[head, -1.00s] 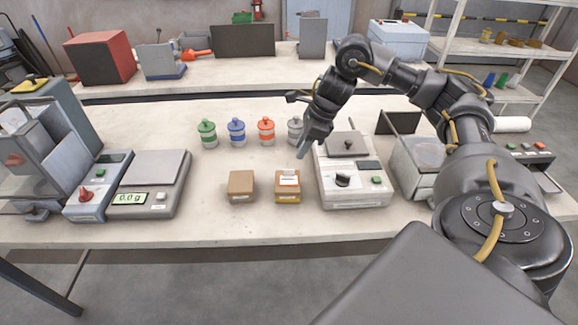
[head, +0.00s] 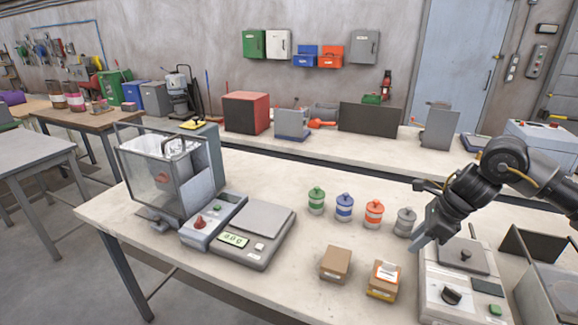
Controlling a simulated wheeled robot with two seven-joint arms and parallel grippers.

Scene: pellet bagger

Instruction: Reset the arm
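My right arm comes in from the right edge. Its gripper (head: 424,236) points down just right of the grey jar (head: 405,222), above the left edge of the grey machine with a black knob (head: 451,295). The fingers are seen edge-on, so I cannot tell whether they are apart; nothing shows held between them. My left arm and gripper are not in view. Green (head: 316,201), blue (head: 344,207) and orange (head: 374,213) lidded jars stand in a row with the grey one.
Two small cardboard boxes (head: 335,263) (head: 383,280) stand on the near table. A scale (head: 262,221) reads about 0.0 g. A clear-walled bin (head: 158,173) stands at the left. The back table carries a red box (head: 246,113). The middle of the near table has bare room.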

